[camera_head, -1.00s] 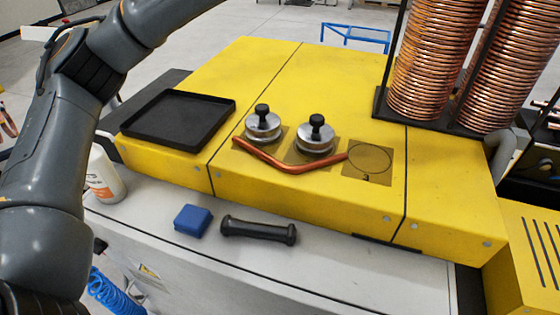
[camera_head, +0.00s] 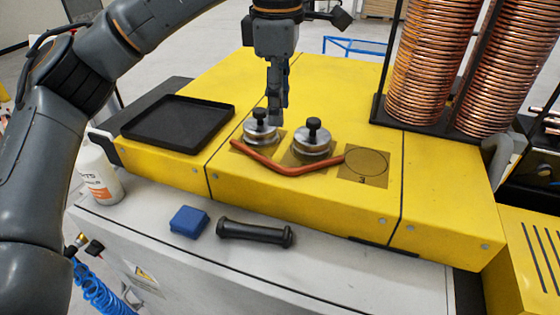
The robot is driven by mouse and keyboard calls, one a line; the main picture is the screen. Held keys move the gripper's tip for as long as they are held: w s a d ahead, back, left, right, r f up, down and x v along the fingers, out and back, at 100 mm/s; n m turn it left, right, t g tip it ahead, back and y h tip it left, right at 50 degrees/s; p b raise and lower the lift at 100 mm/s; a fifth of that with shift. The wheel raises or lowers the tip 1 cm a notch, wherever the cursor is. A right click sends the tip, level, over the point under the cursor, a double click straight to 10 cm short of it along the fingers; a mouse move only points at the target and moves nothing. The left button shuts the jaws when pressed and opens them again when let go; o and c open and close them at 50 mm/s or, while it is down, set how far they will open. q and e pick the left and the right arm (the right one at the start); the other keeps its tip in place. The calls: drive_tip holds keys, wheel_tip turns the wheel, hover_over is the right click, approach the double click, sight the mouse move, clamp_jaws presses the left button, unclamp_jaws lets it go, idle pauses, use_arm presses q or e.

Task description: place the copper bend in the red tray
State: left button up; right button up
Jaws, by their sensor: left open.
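The copper bend (camera_head: 290,171), a bent orange-brown tube, lies on the yellow machine top in front of two silver clamps with black knobs. My left gripper (camera_head: 276,118) points down just behind and above the left clamp (camera_head: 260,132). It is open and holds nothing; its fingers look close together from this side. It is apart from the bend. The only tray in view is black (camera_head: 222,106), on the machine's left; no red tray shows. My right gripper is not in view.
The right clamp (camera_head: 312,140) stands beside the left one. A blue block (camera_head: 190,221) and a black handle-like bar (camera_head: 255,233) lie on the white ledge (camera_head: 330,268) in front. A white bottle (camera_head: 99,177) stands at left. Copper coils (camera_head: 440,70) stand at back right.

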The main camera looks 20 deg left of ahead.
use_arm(q)
drive_tip(key=p, duration=0.2)
hover_over(284, 166)
drive_tip(key=s, duration=0.1)
drive_tip(key=f, duration=0.8)
drive_tip(key=shift+a, duration=0.35)
drive_tip(key=shift+d+f, duration=0.15)
drive_tip(key=shift+f, duration=0.2)
drive_tip(key=f+p, duration=0.2)
drive_tip(key=f, duration=0.1)
drive_tip(key=w+f+p, duration=0.1)
drive_tip(key=shift+d+f, duration=0.15)
drive_tip(key=shift+d, duration=0.1)
drive_tip(key=shift+f, duration=0.2)
clamp_jaws()
